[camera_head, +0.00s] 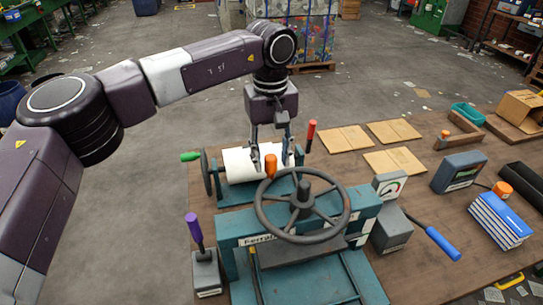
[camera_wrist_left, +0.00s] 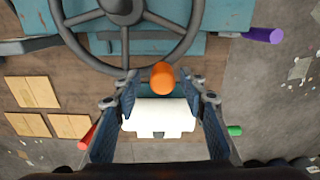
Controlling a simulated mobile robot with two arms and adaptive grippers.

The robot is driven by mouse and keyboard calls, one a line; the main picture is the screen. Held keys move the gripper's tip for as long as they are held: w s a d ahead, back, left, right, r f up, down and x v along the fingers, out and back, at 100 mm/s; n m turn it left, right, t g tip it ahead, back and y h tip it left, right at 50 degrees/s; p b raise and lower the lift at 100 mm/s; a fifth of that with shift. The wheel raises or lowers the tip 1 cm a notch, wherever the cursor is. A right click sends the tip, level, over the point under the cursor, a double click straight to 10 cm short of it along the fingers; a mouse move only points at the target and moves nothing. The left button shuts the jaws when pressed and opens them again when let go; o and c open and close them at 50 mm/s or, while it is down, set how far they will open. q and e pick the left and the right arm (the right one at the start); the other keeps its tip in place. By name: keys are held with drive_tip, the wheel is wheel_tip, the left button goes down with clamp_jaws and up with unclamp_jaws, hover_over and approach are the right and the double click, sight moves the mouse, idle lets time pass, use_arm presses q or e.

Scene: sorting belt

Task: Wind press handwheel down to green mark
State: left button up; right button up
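The dark grey handwheel (camera_head: 303,201) sits on top of the teal press (camera_head: 238,226), and an orange knob (camera_head: 271,163) stands on its far rim. My left gripper (camera_head: 271,159) reaches down from above at the knob. In the left wrist view, its two fingers (camera_wrist_left: 160,88) are spread apart, with the orange knob (camera_wrist_left: 163,77) between their tips and gaps on both sides. A dial gauge (camera_head: 389,186) with some green on its face stands right of the wheel. Its needle is too small to read surely. My right gripper is in neither view.
Behind the wheel lies a white roller (camera_head: 242,164) with a green-handled crank. A red-tipped lever (camera_head: 311,132), a purple-handled lever (camera_head: 195,230) and a blue-handled lever (camera_head: 442,243) stand around the press. Wooden boards (camera_head: 343,139) lie flat at the back of the bench.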

use_arm(q)
wheel_tip(320, 180, up, 12)
idle(0.6)
